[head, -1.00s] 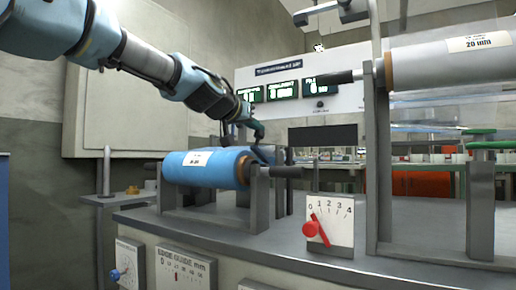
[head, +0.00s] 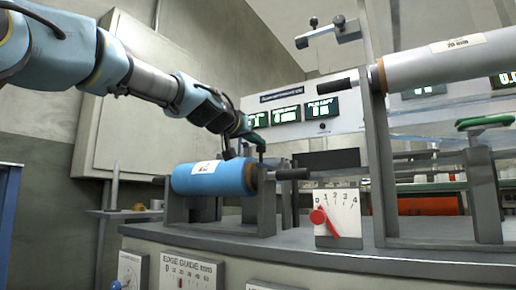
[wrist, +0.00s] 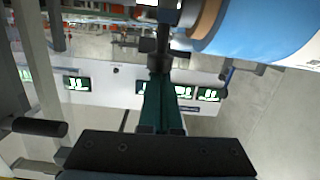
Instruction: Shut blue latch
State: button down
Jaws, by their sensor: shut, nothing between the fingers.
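A blue roll (head: 210,178) with a white label lies across grey upright supports on the bench. My gripper (head: 260,143), with green fingers, is above the roll's right end, close to the shaft and support there. In the wrist view my gripper (wrist: 158,76) is shut and empty, its tips by the dark shaft end next to the blue roll (wrist: 265,28). A small dark-blue lever (wrist: 226,74) shows beside the roll in the wrist view; I cannot tell whether it is the blue latch. In the head view no blue latch can be made out clearly at the roll's end.
A larger grey roll (head: 445,60) is held high at the right, with a green handle (head: 485,121) on a grey post below it. A dial with a red pointer (head: 337,217) stands on the bench front. A display panel (head: 305,112) stands behind.

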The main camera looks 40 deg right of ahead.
jog(key=shift+a+f+b, duration=0.3)
jog(key=shift+f+b, duration=0.25)
jog(key=shift+b, duration=0.05)
